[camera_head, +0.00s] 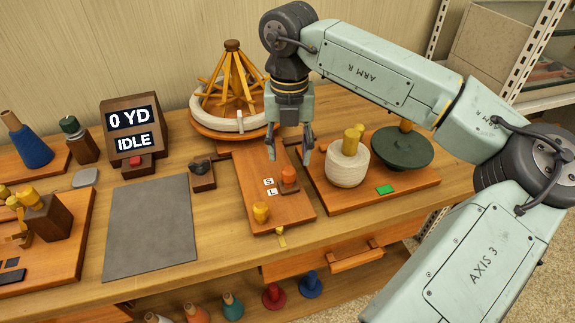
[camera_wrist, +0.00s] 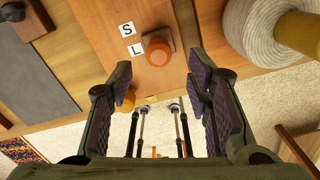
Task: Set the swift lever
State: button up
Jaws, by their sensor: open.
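The swift (camera_head: 231,85), a wooden umbrella frame with a pale yarn ring, stands at the back end of a long orange-brown board (camera_head: 247,175). On the board, the orange lever knob (camera_head: 288,178) stands just right of white tiles marked S (camera_head: 268,181) and L (camera_head: 272,191). In the wrist view the knob (camera_wrist: 158,50) sits beside the L tile (camera_wrist: 136,47), with the S tile (camera_wrist: 127,29) farther off. My gripper (camera_head: 291,146) is above the board, behind the knob, pointing down. Its fingers (camera_wrist: 160,75) are apart and empty, not touching the knob.
A yellow knob (camera_head: 261,211) stands at the board's front end. Right of it, a cream yarn ball (camera_head: 348,166) and dark green disc (camera_head: 402,149) stand on another board. Left are a small dark-knobbed block (camera_head: 201,175), grey mat (camera_head: 150,225) and display reading "0 YD" and "IDLE" (camera_head: 134,128).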

aim_at(288, 169)
notch_tip(288, 169, down, 6)
jog(key=shift+a+r+p, duration=0.1)
jog(key=shift+p, duration=0.4)
jog(key=shift+c, duration=0.2)
grip_shut()
dwell(0.4)
